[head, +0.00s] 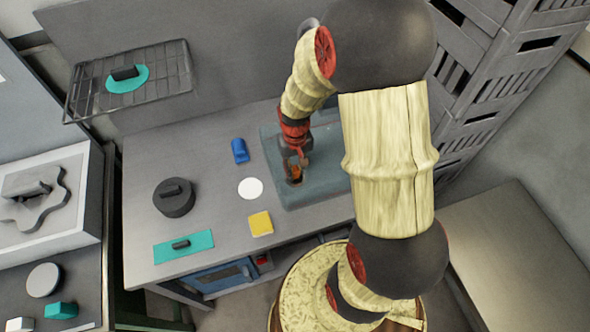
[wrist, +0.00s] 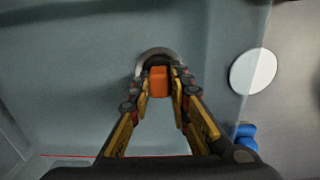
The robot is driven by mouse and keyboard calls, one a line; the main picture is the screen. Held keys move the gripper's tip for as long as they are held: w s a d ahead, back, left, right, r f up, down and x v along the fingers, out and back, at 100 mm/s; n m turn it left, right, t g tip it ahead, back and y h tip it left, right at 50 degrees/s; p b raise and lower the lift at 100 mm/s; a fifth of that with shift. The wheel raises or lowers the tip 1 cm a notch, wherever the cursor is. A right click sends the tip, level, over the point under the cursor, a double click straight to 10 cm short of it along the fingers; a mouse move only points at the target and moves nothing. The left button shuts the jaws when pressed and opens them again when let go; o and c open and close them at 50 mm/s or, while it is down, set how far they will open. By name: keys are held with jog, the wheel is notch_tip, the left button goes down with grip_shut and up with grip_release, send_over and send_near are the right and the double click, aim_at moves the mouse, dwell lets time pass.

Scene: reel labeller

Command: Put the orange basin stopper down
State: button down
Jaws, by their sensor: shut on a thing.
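The orange basin stopper (wrist: 158,82) is between the two fingertips of my gripper (wrist: 159,72), which is shut on it. In the head view a small bit of the orange stopper (head: 296,173) shows under my gripper (head: 295,163), over the left part of the blue-grey basin (head: 318,194). In the wrist view a grey ring (wrist: 155,52) curves just behind the stopper and fingertips. The fingers hide part of the ring. I cannot tell whether the stopper touches the basin floor.
Left of the basin on the grey worktop (head: 215,215) are a blue object (head: 240,150), a white disc (head: 250,188), a yellow square (head: 261,223), a dark round lidded thing (head: 174,198) and a teal plate (head: 184,247). A wire rack (head: 172,72) is at the back left.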

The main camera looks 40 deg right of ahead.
jog(key=shift+r, duration=0.1)
jog(key=c, duration=1.7)
grip_release()
jog(key=shift+o, duration=0.2)
notch_tip(320, 180, up, 12)
jog(key=p, duration=0.3)
notch_tip(320, 180, up, 11)
jog(key=n+t, duration=0.1)
jog(key=t, duration=0.1)
send_over(295, 169)
jog(key=s+a, duration=0.3)
jog(key=a, duration=0.3)
jog(key=s+a+r+n+t, duration=0.2)
jog(key=s+a+r+t, duration=0.1)
jog(key=s+a+r, duration=0.3)
jog(key=s+r, duration=0.2)
jog(key=s, duration=0.1)
jog(key=shift+s+r+t, duration=0.2)
jog(key=shift+r+t, duration=0.1)
jog(key=shift+r, duration=0.05)
